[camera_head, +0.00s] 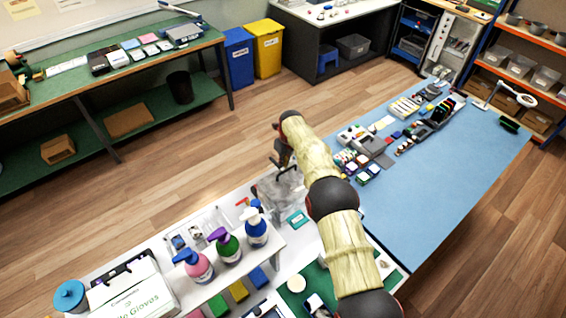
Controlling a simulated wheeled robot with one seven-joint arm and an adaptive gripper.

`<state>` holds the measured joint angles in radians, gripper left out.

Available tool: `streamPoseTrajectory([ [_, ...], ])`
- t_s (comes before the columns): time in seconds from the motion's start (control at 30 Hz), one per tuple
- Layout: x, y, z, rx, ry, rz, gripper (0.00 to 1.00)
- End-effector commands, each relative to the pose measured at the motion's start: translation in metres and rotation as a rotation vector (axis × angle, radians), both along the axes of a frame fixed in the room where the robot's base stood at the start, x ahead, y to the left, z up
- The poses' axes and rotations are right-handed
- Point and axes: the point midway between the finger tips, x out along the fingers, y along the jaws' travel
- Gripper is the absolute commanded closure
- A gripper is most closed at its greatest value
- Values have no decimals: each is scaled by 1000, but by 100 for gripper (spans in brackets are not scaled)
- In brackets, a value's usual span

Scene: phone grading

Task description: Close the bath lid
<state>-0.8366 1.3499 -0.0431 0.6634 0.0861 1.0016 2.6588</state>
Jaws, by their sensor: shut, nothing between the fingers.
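A grey, shiny box-like thing (278,190), which looks like the bath, stands on the white bench behind the spray bottles. My arm hides part of it. I cannot tell its lid apart from its body, or how far the lid is open. My gripper (281,163) points down just above and behind this thing, at the far end of my arm. It is small and dark in this view. Its fingers look closed, with nothing held. I cannot tell whether it touches the bath.
Pink, green and blue pump bottles (227,246) stand on a white shelf left of my arm. A glove box (133,290) is at the front left. A blue mat (440,170) with many small items lies to the right. A teal card (297,219) lies near the bath.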

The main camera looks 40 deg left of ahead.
Motion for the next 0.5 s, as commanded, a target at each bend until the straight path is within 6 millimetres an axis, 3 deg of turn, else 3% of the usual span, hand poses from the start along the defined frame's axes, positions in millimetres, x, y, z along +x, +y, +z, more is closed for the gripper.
streamPoseTrajectory([
  [0.17,0,-2,17,2,-2,0,100],
  [0.5,-4,-13,82,2,-2,0,100],
])
